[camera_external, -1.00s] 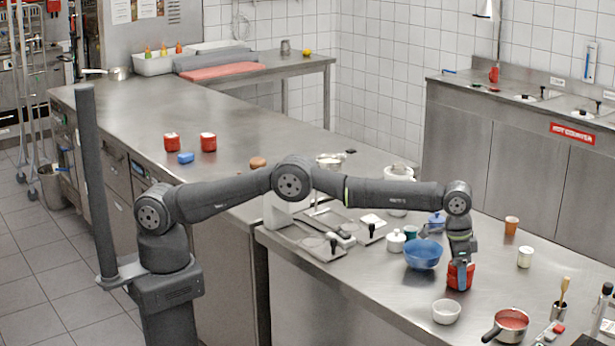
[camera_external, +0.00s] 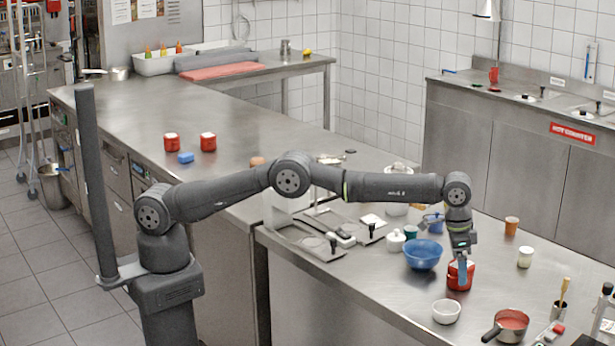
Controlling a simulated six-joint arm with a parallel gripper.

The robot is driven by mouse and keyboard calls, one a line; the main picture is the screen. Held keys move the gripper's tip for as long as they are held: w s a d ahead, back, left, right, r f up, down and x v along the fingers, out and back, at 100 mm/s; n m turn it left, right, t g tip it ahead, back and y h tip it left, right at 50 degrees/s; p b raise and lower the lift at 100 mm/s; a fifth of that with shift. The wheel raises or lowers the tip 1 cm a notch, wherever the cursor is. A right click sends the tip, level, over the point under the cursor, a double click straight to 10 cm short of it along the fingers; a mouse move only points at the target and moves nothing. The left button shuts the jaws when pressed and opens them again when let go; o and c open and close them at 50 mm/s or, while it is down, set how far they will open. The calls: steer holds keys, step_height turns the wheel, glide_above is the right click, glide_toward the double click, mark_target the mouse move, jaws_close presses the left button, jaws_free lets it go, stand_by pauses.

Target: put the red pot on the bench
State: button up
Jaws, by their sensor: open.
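A red pot (camera_external: 453,278) with a pale top stands upright on the steel bench (camera_external: 400,295), just right of the blue bowl. My gripper (camera_external: 463,272) points down at this pot, open, with a finger in front of it hiding part of its side. I cannot tell whether the fingers touch the pot. Two similar red pots (camera_external: 171,142) (camera_external: 208,141) stand on the long counter farther back, next to a blue block (camera_external: 186,157).
A blue bowl (camera_external: 422,255) is close on the left. A white bowl (camera_external: 446,311) and a saucepan of red sauce (camera_external: 507,325) stand in front. A brown cup (camera_external: 511,226) and a pale jar (camera_external: 525,257) are to the right, with bare bench between.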

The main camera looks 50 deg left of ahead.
mark_target(454, 264)
steer(key=r, duration=0.6)
steer(key=s+a+r, duration=0.1)
steer(key=r, duration=0.2)
steer(key=shift+r, duration=0.3)
steer(key=f, duration=0.8)
steer(key=w+d+f, duration=0.1)
steer(key=f, duration=0.2)
steer(key=shift+w+d+f, duration=0.1)
steer(key=shift+f, duration=0.3)
steer(key=shift+w+d+r, duration=0.1)
steer(key=shift+r, duration=1.55)
steer(key=shift+f, duration=0.1)
